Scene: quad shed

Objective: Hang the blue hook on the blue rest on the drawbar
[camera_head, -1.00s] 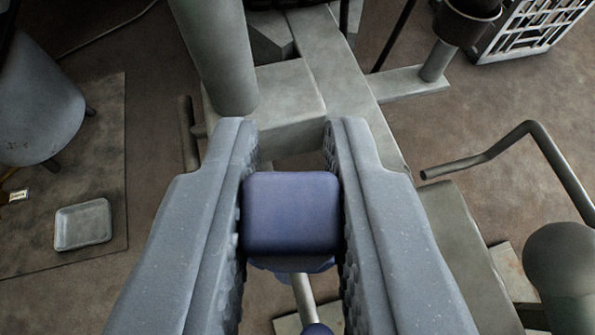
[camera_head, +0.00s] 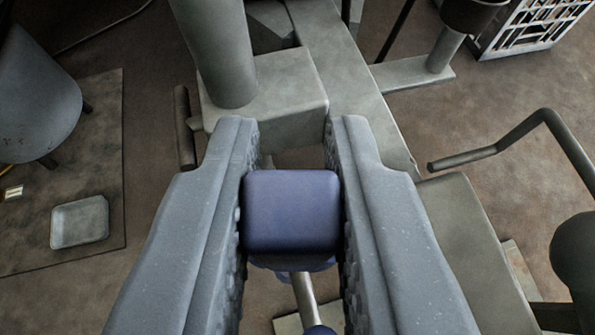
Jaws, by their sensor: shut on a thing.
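My gripper (camera_head: 291,150) reaches forward from the bottom of the view, its two grey padded fingers closed on a blue block, the grip of the blue hook (camera_head: 291,212). The block sits between both fingers and touches the pads. Below it a thin metal rod runs down toward a blue rounded end (camera_head: 320,330) at the bottom edge. The grey drawbar frame (camera_head: 345,75) lies ahead of and below the fingertips. I cannot pick out the blue rest; it may be hidden behind the gripper or out of view.
A thick grey post (camera_head: 215,50) rises just left of the fingertips. A bent metal handle (camera_head: 500,145) stands at the right, above a dark rounded part (camera_head: 578,260). A small tray (camera_head: 80,221) lies on a mat (camera_head: 105,130) at the left. A white crate (camera_head: 528,22) is at the top right.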

